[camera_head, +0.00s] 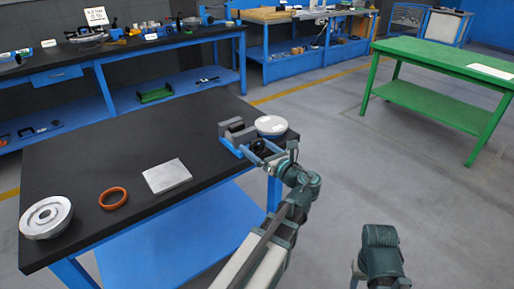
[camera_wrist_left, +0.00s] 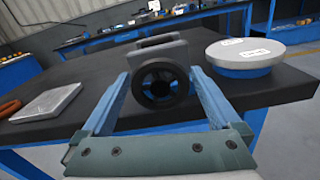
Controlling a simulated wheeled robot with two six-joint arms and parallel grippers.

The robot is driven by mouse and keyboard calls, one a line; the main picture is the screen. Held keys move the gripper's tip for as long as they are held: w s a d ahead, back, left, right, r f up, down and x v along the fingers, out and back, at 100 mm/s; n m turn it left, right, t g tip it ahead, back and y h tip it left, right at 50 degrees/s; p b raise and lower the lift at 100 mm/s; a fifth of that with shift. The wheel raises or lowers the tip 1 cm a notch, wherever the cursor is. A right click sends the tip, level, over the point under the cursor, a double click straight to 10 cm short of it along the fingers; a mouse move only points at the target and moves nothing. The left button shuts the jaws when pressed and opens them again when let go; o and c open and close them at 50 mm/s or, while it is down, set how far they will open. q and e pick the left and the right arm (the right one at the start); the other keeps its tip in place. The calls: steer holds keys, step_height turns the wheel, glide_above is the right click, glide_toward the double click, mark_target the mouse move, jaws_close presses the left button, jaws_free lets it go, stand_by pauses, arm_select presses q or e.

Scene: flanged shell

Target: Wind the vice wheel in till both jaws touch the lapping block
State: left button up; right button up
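The grey vice (camera_head: 236,132) stands on the black bench top near its right edge, and its jaws also show in the left wrist view (camera_wrist_left: 158,44). Its dark round wheel (camera_wrist_left: 160,84) faces my left gripper; it is small in the head view (camera_head: 257,146). My left gripper (camera_wrist_left: 160,76) is open, with one blue finger on each side of the wheel and a visible gap to it. I cannot clearly make out a lapping block between the jaws. My right gripper (camera_head: 357,272) is low at the bottom, away from the bench, mostly hidden by its arm.
A round white-topped disc (camera_head: 271,125) sits close right of the vice. A silver plate (camera_head: 167,176), an orange ring (camera_head: 112,198) and a round metal flange (camera_head: 46,217) lie to the left on the bench. A green table (camera_head: 440,53) stands apart at the right.

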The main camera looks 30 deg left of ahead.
arm_select(q)
steer(key=c, duration=1)
steer(key=shift+c, duration=0.2)
steer(key=shift+n, duration=0.3)
steer(key=n, duration=0.3)
steer(key=shift+n, duration=0.4)
steer(key=n, duration=0.3)
steer(key=shift+s+n, duration=0.1)
steer(key=shift+n, duration=0.2)
steer(key=n, duration=0.3)
steer(key=shift+f+n, duration=0.1)
steer(key=shift+n, duration=2.3)
